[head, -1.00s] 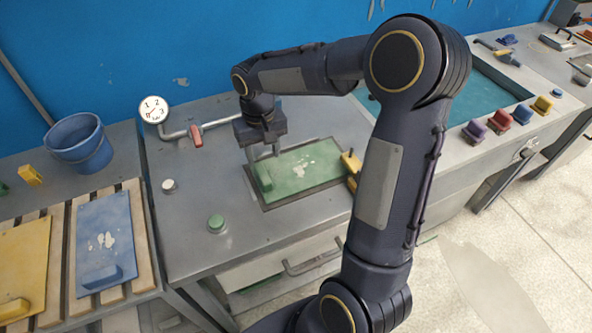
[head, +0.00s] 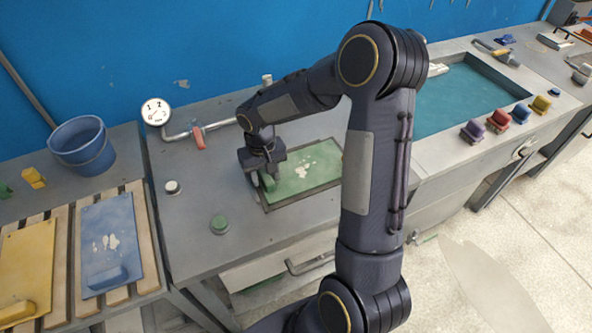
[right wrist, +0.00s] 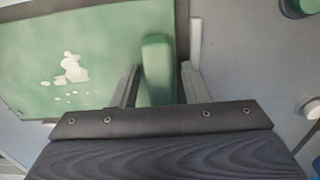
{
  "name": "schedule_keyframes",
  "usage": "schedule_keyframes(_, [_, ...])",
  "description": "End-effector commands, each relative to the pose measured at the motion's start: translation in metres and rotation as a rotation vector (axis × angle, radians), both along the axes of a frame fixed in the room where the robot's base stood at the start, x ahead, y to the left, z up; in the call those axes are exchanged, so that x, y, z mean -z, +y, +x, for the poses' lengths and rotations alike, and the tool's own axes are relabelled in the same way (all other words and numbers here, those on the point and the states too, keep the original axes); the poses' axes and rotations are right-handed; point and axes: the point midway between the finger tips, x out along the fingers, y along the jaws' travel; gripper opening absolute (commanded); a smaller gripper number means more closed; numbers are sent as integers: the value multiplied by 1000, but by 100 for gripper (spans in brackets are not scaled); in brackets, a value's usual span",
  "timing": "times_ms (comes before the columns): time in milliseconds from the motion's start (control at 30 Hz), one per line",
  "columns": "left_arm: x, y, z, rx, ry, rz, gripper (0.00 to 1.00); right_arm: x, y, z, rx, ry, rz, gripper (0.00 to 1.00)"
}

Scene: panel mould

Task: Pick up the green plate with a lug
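The green plate (head: 312,173), with pale flaking patches, lies flat in a dark rectangular recess in the grey bench. Its raised green lug (head: 268,184) is at its left end. My right gripper (head: 263,176) is down at that lug. In the right wrist view, the lug (right wrist: 157,70) stands between the two fingers of my right gripper (right wrist: 158,85), which are open with narrow gaps beside it. The plate's printed face (right wrist: 85,65) also shows there. My left gripper is not in view.
A gauge (head: 155,111) on a pipe with a red handle (head: 198,139) stands behind. A blue plate (head: 108,245) and yellow plate (head: 25,262) lie on slats at left, near a blue bucket (head: 82,146).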

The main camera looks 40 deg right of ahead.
Motion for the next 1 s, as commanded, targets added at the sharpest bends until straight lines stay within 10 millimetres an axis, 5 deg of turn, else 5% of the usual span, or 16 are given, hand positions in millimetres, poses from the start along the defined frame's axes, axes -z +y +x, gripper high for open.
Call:
schedule_keyframes(300, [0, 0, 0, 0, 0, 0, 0, 0, 0, 0, 0, 0, 0, 0])
schedule_keyframes(1000, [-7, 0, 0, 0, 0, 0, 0, -11, -1, 1, 0, -3, -1, 0])
